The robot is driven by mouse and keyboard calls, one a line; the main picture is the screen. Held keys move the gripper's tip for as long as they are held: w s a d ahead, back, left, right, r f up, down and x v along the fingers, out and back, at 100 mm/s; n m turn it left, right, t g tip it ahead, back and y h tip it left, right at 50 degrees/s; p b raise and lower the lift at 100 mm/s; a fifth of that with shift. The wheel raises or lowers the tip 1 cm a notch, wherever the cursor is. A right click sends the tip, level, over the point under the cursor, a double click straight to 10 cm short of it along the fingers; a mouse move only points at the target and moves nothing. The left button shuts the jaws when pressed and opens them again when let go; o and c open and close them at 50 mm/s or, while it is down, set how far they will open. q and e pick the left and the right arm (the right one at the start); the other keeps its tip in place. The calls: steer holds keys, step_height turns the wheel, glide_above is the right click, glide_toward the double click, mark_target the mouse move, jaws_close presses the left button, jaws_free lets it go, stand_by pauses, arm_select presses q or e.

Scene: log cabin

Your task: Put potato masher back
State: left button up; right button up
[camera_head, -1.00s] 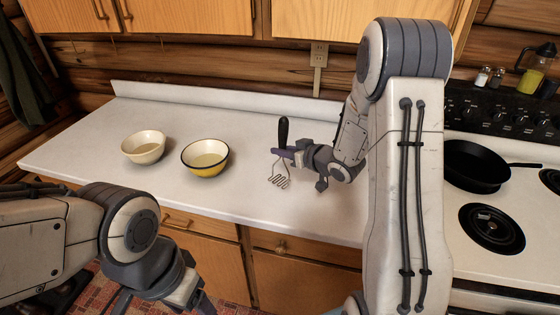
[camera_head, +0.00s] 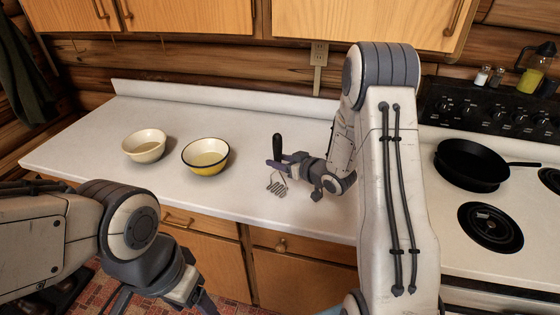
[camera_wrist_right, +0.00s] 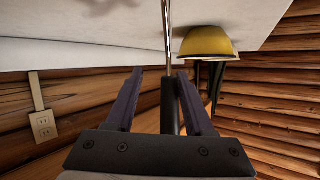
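The potato masher (camera_head: 277,183) has a black upright handle and a wavy wire head. It is over the counter, right of the yellow bowl; I cannot tell if its head touches the surface. My right gripper (camera_head: 277,164) is at the handle's lower part. In the right wrist view the masher's black handle (camera_wrist_right: 168,108) lies between the two fingers (camera_wrist_right: 160,72). It is close to the right-hand finger, with a gap showing on the left-hand side. Whether the fingers grip it is unclear. My left arm shows at lower left; its fingers are not clearly seen.
A cream bowl (camera_head: 144,146) and a yellow bowl (camera_head: 205,157) stand left of the masher on the white counter (camera_head: 90,150). The stove with a black pan (camera_head: 472,165) is at right. Cabinets (camera_head: 190,17) hang above. The counter's back strip is clear.

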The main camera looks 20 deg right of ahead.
steer(key=shift+r, duration=0.25)
steer(key=shift+s+d, duration=0.15)
steer(key=shift+s, duration=0.25)
steer(key=b+v, duration=0.2)
steer(key=v, duration=0.9)
steer(key=s+a+n+g+h, duration=0.25)
steer(key=a+g+h, duration=0.2)
steer(key=a, duration=0.65)
steer(key=s+a+r+n+g, duration=0.1)
steer(key=s+a+g, duration=0.3)
steer(key=s, duration=0.8)
steer(key=s+a+r+n+g, duration=0.1)
steer(key=s+a+g, duration=0.3)
steer(key=s+a, duration=0.3)
steer(key=s, duration=0.5)
steer(key=shift+s, duration=0.4)
